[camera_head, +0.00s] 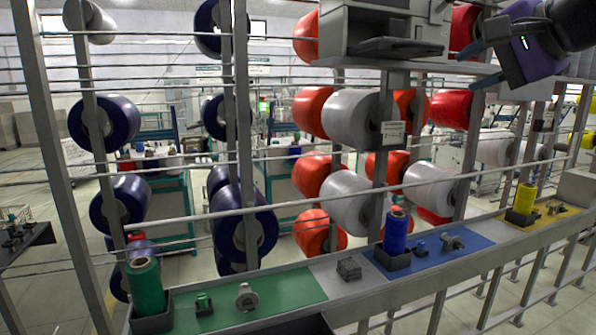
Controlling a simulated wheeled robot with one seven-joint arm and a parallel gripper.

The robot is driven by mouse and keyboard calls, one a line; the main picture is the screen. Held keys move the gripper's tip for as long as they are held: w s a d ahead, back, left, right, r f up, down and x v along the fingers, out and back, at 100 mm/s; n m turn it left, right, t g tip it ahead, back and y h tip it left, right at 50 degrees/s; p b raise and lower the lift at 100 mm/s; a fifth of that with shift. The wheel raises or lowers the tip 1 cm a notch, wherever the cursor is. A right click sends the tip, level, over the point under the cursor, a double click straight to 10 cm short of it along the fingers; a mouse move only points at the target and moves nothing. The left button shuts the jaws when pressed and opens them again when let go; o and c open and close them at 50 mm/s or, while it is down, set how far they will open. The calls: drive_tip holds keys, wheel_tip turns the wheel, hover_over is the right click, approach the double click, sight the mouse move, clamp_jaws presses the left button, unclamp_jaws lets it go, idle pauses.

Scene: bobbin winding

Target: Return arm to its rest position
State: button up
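My gripper (466,72) hangs at the upper right on a purple and black arm end. Its two blue-grey fingers point left and stand apart, with nothing seen between them. It is above the shelf and clear of the spools below. The rest of my arm is cut off by the picture's top right edge.
A long grey shelf (380,292) runs across the front with green, blue and yellow sections. A green spool (145,288), a blue spool (396,232) and a yellow spool (525,199) stand in dark holders. Metal posts and rails (238,130) carry large thread cones behind.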

drive_tip(key=s+d+f+n+g+h, duration=0.1)
drive_tip(key=s+f+n, duration=0.4)
drive_tip(key=f, duration=0.5)
drive_tip(key=s+d+f+n+g+h, duration=0.1)
drive_tip(key=s+f+n+g+h, duration=0.2)
drive_tip(key=s+f, duration=0.7)
drive_tip(key=f+n+g, duration=0.1)
drive_tip(key=n+g, duration=0.1)
drive_tip(key=g, duration=0.1)
drive_tip(key=shift+f+n+h, duration=0.25)
drive_tip(key=shift+n+h, duration=0.15)
